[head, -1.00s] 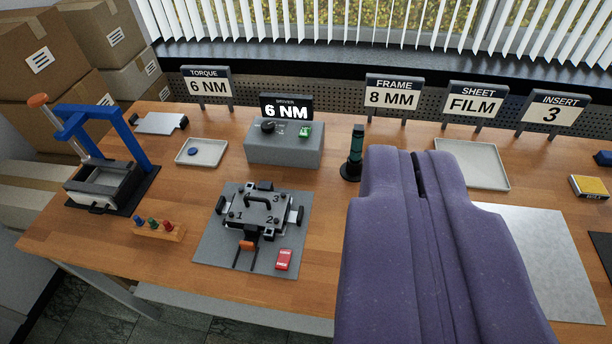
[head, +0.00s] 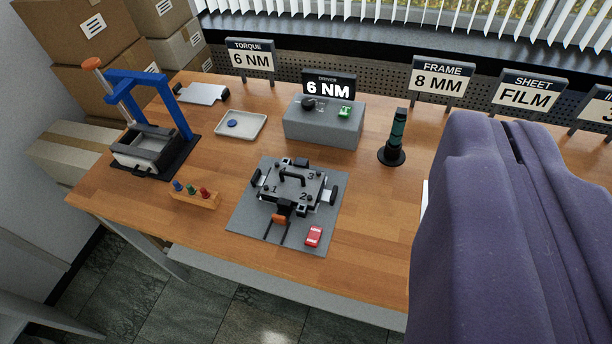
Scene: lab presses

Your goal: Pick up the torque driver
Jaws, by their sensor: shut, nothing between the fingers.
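The torque driver (head: 397,132) looks to be the dark green and black upright tool right of the middle. It stands in a round black base (head: 391,157) on the wooden table. My gripper (head: 500,122), purple, fills the lower right of the view. Its two sides meet along a narrow dark slit, and it looks shut and empty. In the picture it lies to the right of the driver and apart from it. It hides the table's right part.
A grey driver box (head: 324,127) with a 6 NM display stands left of the driver. A fixture (head: 293,187) on a grey mat (head: 257,222) lies front centre. A blue-framed press (head: 150,150) and a colored-bit holder (head: 193,197) are at left. Bare wood (head: 375,215) lies before the driver.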

